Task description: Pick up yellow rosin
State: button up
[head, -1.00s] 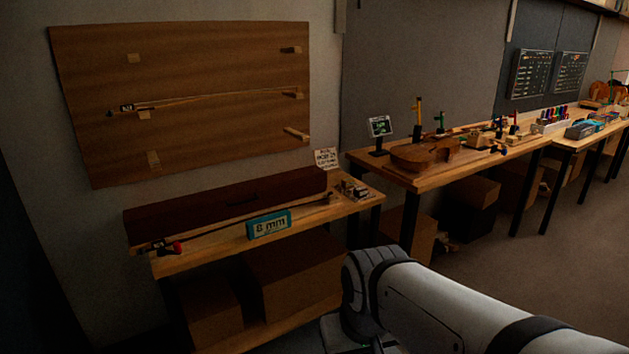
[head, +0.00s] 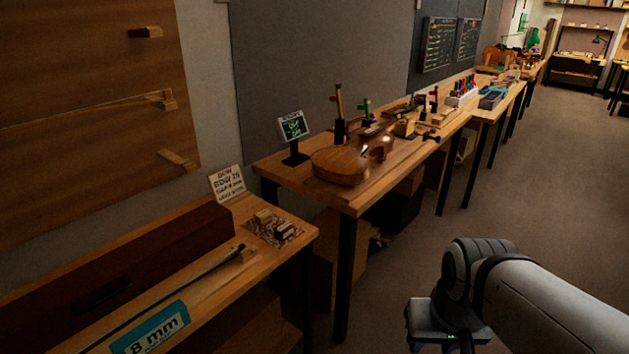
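Small blocks lie on a patterned cloth at the right end of the near bench in the head view. One is a yellow-orange block (head: 264,216), which looks like the yellow rosin. A darker block with a pale top (head: 285,230) lies just in front of it and to its right. They are small and dim, so their details cannot be told. My arm shows at the lower right, well apart from the bench, over the floor. My gripper's fingers cannot be made out at the bottom edge.
The near bench (head: 222,272) also holds a long dark case (head: 120,268), a bow (head: 190,280), a blue "8 mm" sign (head: 152,332) and a white card (head: 227,183). A second bench with a violin (head: 341,166) stands behind. The floor (head: 390,285) right of the benches is clear.

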aim_at(262, 218)
jog(key=u, duration=0.2)
jog(key=i, duration=1.75)
jog(key=u, duration=0.75)
jog(key=k, duration=0.7)
jog(key=u, duration=0.25)
jog(key=i, duration=0.75)
jog(key=z, duration=0.1)
